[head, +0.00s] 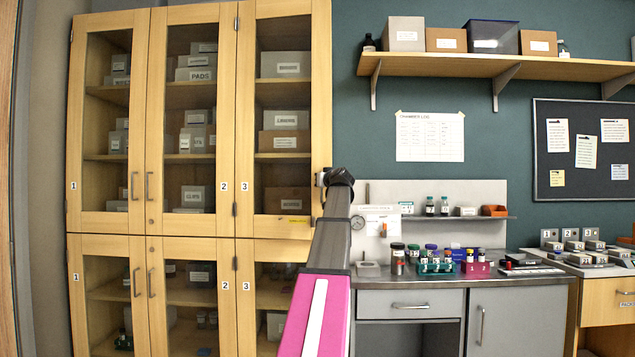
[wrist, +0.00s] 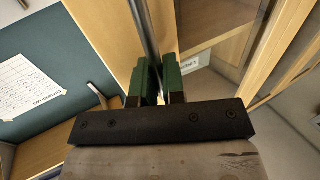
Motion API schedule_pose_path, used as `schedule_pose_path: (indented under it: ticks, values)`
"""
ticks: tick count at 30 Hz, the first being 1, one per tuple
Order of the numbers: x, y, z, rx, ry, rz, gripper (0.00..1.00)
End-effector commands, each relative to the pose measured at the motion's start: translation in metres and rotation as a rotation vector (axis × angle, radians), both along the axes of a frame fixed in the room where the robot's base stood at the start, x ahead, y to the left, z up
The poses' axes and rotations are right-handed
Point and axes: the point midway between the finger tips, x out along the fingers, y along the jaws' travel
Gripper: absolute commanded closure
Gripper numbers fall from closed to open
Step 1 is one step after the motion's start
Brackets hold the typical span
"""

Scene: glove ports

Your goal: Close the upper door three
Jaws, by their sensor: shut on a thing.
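Upper door three (head: 244,120) is the right-hand glass door of the wooden cabinet's top row, with a "3" label on its left stile. It stands close to the line of its neighbours; I cannot tell whether a small gap is left. My gripper (head: 325,178) is at the door's right stile, at handle height. In the wrist view my gripper (wrist: 160,88) has its green fingers on both sides of the door's metal bar handle (wrist: 146,28) and is shut on it. The wooden stile shows behind the handle.
Upper door two (head: 157,120) and lower door three (head: 243,300) look shut. A wall shelf (head: 440,65) with boxes is to the right. Below it a counter (head: 430,282) holds bottles and racks, close to my arm's right. The wall chart (head: 430,137) hangs between.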

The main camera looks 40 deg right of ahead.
Motion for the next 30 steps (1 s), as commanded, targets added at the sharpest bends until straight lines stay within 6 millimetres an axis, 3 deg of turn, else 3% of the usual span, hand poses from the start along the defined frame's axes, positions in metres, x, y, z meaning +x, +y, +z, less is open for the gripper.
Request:
schedule_pose_path:
  ticks: [3,9,27,30]
  values:
    - [0.012,-0.017,0.001,0.004,0.0,0.046,1.0]
    - [0.025,-0.033,0.0,0.004,0.001,0.101,1.0]
    - [0.034,-0.043,0.0,0.004,-0.001,0.128,1.0]
    - [0.034,-0.043,0.001,0.003,-0.001,0.128,0.66]
